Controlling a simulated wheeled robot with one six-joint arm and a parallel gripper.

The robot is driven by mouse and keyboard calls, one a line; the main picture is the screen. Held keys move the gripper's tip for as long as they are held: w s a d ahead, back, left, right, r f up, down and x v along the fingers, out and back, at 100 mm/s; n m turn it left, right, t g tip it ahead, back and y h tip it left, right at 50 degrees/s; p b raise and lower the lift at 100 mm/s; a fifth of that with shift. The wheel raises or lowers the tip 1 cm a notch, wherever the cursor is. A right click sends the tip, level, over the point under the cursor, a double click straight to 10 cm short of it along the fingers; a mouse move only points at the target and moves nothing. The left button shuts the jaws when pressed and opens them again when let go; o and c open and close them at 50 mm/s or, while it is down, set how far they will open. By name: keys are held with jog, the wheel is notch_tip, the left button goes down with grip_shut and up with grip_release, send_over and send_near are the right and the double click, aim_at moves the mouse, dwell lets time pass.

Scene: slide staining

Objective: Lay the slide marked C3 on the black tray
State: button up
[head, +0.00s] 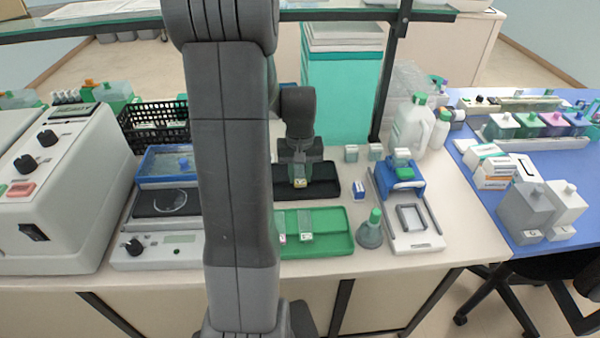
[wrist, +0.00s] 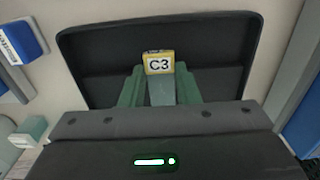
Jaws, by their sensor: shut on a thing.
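The slide marked C3 (wrist: 158,64) has a yellow-edged label, and its clear body runs back between my fingers. My gripper (wrist: 160,88) has green fingertips and is shut on this slide. The black tray (wrist: 215,55) lies under the gripper and fills most of the wrist view. In the head view my gripper (head: 299,172) is over the black tray (head: 325,180), with the slide's yellow label (head: 300,183) at its tips. I cannot tell whether the slide touches the tray.
A green tray (head: 335,240) with slides lies in front of the black tray. A grey-green bottle (head: 371,230) stands to its right. A blue-and-white device (head: 410,215) stands further right.

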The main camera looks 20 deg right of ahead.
jog(key=shift+f, duration=0.1)
jog(key=o, duration=1)
jog(key=shift+o, duration=0.2)
notch_tip(320, 180, up, 14)
jog(key=shift+f, duration=0.1)
notch_tip(320, 180, down, 14)
jog(key=shift+r, duration=0.2)
jog(key=shift+r, duration=0.15)
dwell(0.4)
